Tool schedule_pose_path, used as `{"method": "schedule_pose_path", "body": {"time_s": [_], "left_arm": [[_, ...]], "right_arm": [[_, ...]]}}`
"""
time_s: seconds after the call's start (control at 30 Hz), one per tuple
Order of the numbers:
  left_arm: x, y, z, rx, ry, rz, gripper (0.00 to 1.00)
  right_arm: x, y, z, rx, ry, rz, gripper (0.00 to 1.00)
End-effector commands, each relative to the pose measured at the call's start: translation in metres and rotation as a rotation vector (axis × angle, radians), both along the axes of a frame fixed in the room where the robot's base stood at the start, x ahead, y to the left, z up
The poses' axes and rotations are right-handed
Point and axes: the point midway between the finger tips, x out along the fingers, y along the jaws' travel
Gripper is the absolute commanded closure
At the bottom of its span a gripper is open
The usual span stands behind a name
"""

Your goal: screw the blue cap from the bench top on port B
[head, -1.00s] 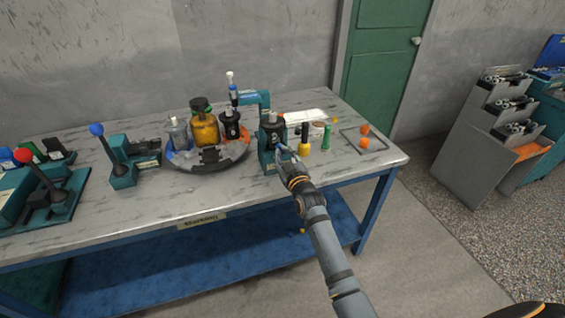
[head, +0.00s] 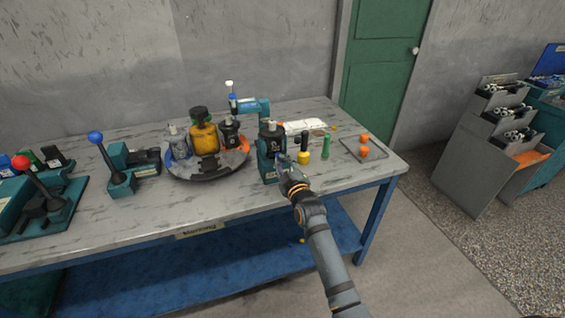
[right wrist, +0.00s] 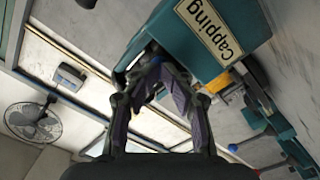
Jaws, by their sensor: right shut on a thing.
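A dark motor (head: 271,131) with a light shaft on top sits on a teal stand (head: 267,168), right of the turntable. The stand also shows large in the right wrist view, with a "Capping" label (right wrist: 208,27). My right gripper (head: 282,161) is at the front right side of this stand. In the right wrist view its fingers (right wrist: 160,84) are closed together close to the stand. A little blue shows between the fingertips, consistent with the blue cap, mostly hidden by the fingers. Port B's marking cannot be read. My left gripper is out of view.
A round turntable (head: 205,172) with several bottles and parts stands left of the stand. A yellow-and-black tool (head: 304,151) and a green one (head: 326,147) stand close on the right. The front bench strip is clear.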

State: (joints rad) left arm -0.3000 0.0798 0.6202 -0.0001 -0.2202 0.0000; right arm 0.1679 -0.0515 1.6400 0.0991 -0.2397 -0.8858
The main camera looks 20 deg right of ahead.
Motion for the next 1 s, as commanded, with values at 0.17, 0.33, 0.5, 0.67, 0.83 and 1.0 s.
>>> {"method": "schedule_pose_path", "body": {"time_s": [0.17, 0.33, 0.5, 0.67, 0.83, 1.0], "left_arm": [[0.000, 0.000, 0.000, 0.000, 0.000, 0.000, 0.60], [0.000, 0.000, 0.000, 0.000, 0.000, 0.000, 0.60], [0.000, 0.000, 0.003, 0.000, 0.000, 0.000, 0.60], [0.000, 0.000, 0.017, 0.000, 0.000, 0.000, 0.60], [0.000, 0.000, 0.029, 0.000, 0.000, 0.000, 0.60], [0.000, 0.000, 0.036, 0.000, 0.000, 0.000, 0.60]], "right_arm": [[0.001, 0.000, 0.002, 0.001, -0.004, 0.000, 1.00], [0.001, 0.000, 0.003, 0.001, -0.005, 0.000, 1.00], [0.001, 0.000, 0.005, 0.024, -0.005, 0.000, 1.00], [0.001, 0.000, 0.007, 0.168, -0.001, 0.001, 1.00], [0.002, 0.000, 0.007, 0.335, 0.002, 0.000, 1.00], [0.003, 0.000, 0.006, 0.473, 0.003, 0.001, 1.00]]}}
